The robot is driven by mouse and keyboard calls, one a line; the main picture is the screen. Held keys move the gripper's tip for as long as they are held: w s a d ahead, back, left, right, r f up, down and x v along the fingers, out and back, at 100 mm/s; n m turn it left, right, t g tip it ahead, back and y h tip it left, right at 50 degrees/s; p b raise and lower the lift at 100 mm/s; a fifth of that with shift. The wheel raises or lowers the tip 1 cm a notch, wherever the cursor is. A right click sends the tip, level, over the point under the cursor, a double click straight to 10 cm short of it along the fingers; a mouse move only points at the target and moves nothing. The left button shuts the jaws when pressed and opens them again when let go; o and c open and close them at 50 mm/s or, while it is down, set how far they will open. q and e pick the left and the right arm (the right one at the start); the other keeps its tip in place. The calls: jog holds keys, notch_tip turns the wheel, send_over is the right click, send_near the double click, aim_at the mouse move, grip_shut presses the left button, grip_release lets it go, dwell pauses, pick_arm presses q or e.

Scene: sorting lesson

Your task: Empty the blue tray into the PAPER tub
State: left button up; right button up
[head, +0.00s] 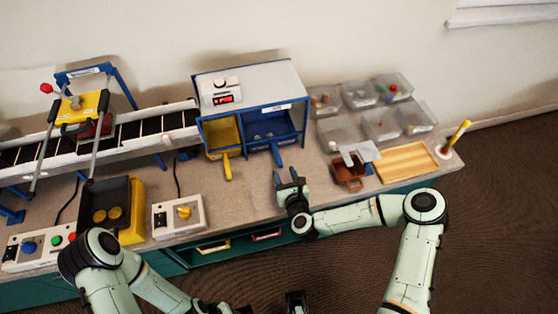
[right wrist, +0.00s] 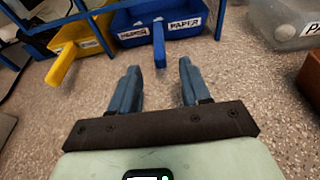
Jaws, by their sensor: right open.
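The blue tray (head: 288,127) sits in the right bay of the blue-framed box, with a few small pale pieces in it. Its handle sticks out toward me. In the right wrist view the blue tray (right wrist: 184,32) carries a PAPER label, and its handle points between my fingers. My right gripper (head: 291,180) is open and empty, just in front of the handle and apart from it. A clear tub (right wrist: 284,22) at the right of the wrist view has a partly cut-off label starting "PA". My left gripper (head: 297,301) is at the bottom edge; its jaws are unclear.
A yellow tray (head: 224,135) stands left of the blue one, its handle also sticking out. Several clear tubs (head: 382,125) stand at the right, behind a brown bin (head: 348,180) and a wooden board (head: 407,161). A switch box (head: 179,216) is at the front left.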

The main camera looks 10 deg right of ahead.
aim_at(281, 166)
jog(key=x, duration=0.3)
jog(key=shift+w+f+b, duration=0.2)
jog(key=shift+w+b, duration=0.1)
jog(key=shift+b, duration=0.1)
jog(key=shift+b+x, duration=0.85)
jog(key=shift+x, duration=1.25)
jog(key=shift+c, duration=0.3)
jog(key=shift+r, duration=0.1)
grip_shut()
